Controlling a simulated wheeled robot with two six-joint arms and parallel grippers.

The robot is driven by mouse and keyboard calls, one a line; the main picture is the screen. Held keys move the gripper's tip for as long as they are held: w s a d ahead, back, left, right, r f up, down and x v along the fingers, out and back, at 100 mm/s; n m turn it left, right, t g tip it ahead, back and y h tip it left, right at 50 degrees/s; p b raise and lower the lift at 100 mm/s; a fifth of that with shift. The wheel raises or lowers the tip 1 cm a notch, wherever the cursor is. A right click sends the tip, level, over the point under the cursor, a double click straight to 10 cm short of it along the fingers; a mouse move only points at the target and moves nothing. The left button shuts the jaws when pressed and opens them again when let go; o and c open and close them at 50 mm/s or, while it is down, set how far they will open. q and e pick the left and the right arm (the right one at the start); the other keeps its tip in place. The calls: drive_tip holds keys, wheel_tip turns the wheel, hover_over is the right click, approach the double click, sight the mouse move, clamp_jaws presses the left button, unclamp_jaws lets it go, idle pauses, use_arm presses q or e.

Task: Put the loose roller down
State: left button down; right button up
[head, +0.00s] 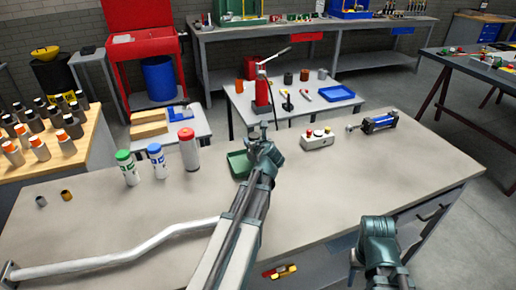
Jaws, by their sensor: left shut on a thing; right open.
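My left gripper (264,137) is over the far middle of the beige workbench (330,190), just right of a shallow green tray (237,165). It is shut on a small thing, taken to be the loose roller. The gripper's own body hides most of that thing, and only a small dark bit shows at the fingertips. I cannot tell whether it touches the bench. My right gripper (378,226) is at the bench's near right edge, open and apart from everything on the bench. Its fingers are hard to make out.
Three capped bottles (157,161) stand left of the tray. A bent pale pipe (120,262) lies at the near left, with two small bushings (67,195) behind it. The right middle is clear.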

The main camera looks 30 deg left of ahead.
use_arm(q)
wheel_tip(320, 180, down, 2)
drive_tip(key=shift+f+b, duration=0.15)
drive_tip(key=shift+b, duration=0.6)
drive_tip(key=shift+d, duration=0.1)
use_arm(e)
drive_tip(key=shift+w+d+f, duration=0.1)
drive_tip(key=shift+d+f, duration=0.15)
drive_tip(key=shift+f, duration=0.3)
drive_tip(key=shift+w+d+f, duration=0.1)
drive_tip(key=shift+d+f, duration=0.15)
drive_tip(key=shift+f, duration=0.25)
drive_tip(key=shift+f, duration=0.1)
use_arm(q)
drive_tip(key=shift+f, duration=0.1)
unclamp_jaws()
